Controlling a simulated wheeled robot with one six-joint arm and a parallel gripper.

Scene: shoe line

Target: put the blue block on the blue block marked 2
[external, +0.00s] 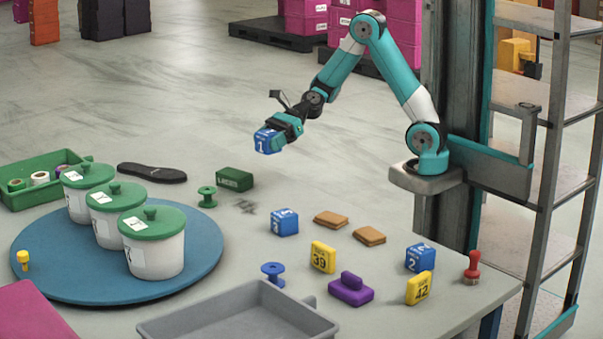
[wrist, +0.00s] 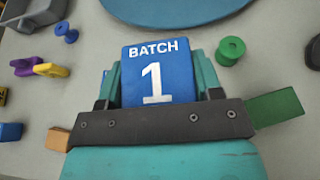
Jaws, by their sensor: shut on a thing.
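My gripper (external: 282,133) is shut on a blue block marked 1 (external: 267,142) and holds it in the air above the far part of the table. In the wrist view the held block (wrist: 158,72) shows its face reading BATCH 1 between the fingers. The blue block marked 2 (external: 420,258) stands on the table at the right, well away from my gripper. Another blue block (external: 285,222), its number hard to read, stands near the table's middle. A blue block (wrist: 11,131) is partly in the wrist view at the left edge, its mark unreadable.
Near block 2 are a yellow block 42 (external: 419,288), a red stamp (external: 472,267) and brown pads (external: 369,236). A yellow block 39 (external: 323,257) and purple piece (external: 351,290) lie leftward. White pots stand on a blue turntable (external: 205,262). A grey tray (external: 165,328) is in front.

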